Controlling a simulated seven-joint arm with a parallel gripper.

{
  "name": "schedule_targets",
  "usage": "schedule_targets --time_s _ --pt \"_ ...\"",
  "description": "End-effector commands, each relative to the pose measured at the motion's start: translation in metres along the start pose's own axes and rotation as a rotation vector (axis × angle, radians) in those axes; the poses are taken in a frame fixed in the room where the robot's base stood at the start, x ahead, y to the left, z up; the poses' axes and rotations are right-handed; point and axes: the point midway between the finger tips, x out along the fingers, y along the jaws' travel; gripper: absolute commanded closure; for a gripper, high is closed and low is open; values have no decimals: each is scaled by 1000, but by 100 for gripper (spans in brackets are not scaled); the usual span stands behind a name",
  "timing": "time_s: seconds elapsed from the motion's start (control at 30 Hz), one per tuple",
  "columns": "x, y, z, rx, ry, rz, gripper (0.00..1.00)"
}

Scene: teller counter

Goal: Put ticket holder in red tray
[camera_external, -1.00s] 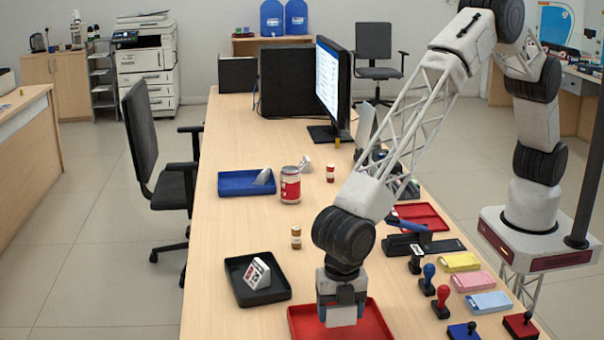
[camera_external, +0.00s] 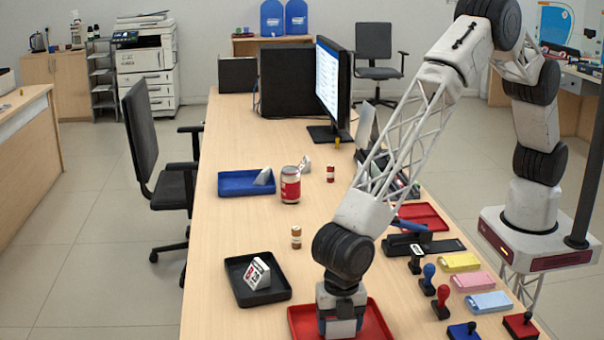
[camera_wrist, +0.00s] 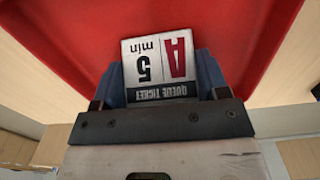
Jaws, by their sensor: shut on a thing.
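My gripper (camera_external: 341,322) is low over the red tray (camera_external: 377,326) at the front of the counter. In the wrist view my gripper (camera_wrist: 165,85) is shut on the ticket holder (camera_wrist: 155,60), a white block with a red "A", "5 min" and "QUEUE TICKET". The red tray (camera_wrist: 210,20) fills the view behind it. I cannot tell whether the holder touches the tray floor. In the external view my gripper hides most of the holder.
A black tray (camera_external: 240,290) with a similar white ticket holder (camera_external: 257,273) stands to the left. A blue tray (camera_external: 232,190), a can (camera_external: 290,188) and a small bottle (camera_external: 296,237) are farther back. Stamps (camera_external: 441,302) and coloured pads (camera_external: 489,302) lie to the right.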

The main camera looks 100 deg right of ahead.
Motion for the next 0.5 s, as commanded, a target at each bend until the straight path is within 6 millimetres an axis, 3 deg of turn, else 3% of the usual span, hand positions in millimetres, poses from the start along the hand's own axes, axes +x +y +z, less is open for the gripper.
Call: schedule_targets --time_s 0.13,0.17,0.3,0.5 --pt "3 0 0 0 0 0 56" --pt "3 0 0 0 0 0 31" --pt "3 0 0 0 0 0 9" --pt "3 0 0 0 0 0 7"
